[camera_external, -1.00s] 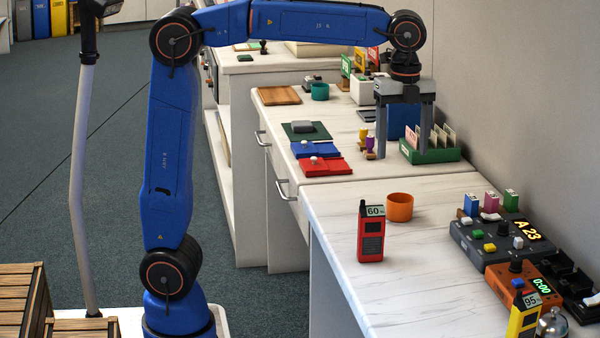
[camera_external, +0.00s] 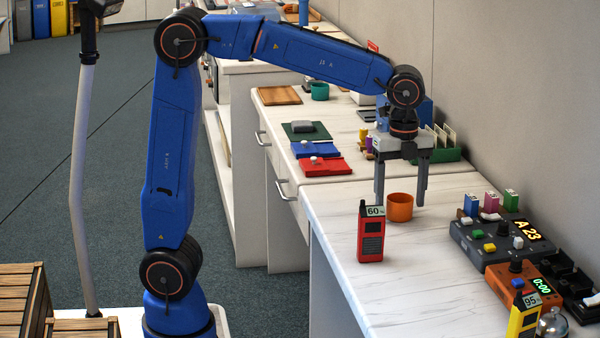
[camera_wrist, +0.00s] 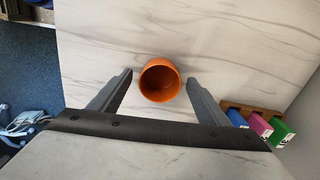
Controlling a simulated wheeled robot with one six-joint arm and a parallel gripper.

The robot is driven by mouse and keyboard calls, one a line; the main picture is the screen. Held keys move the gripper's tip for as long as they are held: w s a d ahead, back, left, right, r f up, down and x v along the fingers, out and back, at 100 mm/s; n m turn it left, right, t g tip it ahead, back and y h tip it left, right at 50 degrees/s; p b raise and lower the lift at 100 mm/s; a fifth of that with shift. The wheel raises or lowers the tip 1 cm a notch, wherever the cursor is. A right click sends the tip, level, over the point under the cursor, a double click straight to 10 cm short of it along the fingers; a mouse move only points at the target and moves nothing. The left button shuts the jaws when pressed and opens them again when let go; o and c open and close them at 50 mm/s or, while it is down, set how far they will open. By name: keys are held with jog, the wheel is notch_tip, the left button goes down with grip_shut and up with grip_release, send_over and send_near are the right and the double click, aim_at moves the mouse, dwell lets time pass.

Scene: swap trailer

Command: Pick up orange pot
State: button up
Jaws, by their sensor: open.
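The orange pot (camera_external: 399,208) stands upright on the white marbled counter (camera_external: 345,225), just behind a red handheld device. My gripper (camera_external: 401,198) points down over the pot, with its fingers spread wide. In the external view the fingers come down to about the pot's height, and the pot shows between and in front of them. In the wrist view the pot (camera_wrist: 160,80) looks empty and lies ahead of and between the open fingers (camera_wrist: 157,85), with gaps on both sides. I see no contact.
A red device reading 60 (camera_external: 371,233) stands close in front of the pot. At right are a grey console (camera_external: 480,245), an orange timer (camera_external: 522,283) and several small coloured boxes (camera_external: 491,203). The counter's front left is clear.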

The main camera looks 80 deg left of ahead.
jog(key=shift+f, duration=0.45)
jog(key=c, duration=1.2)
jog(key=shift+o, duration=0.2)
jog(key=shift+r, duration=0.1)
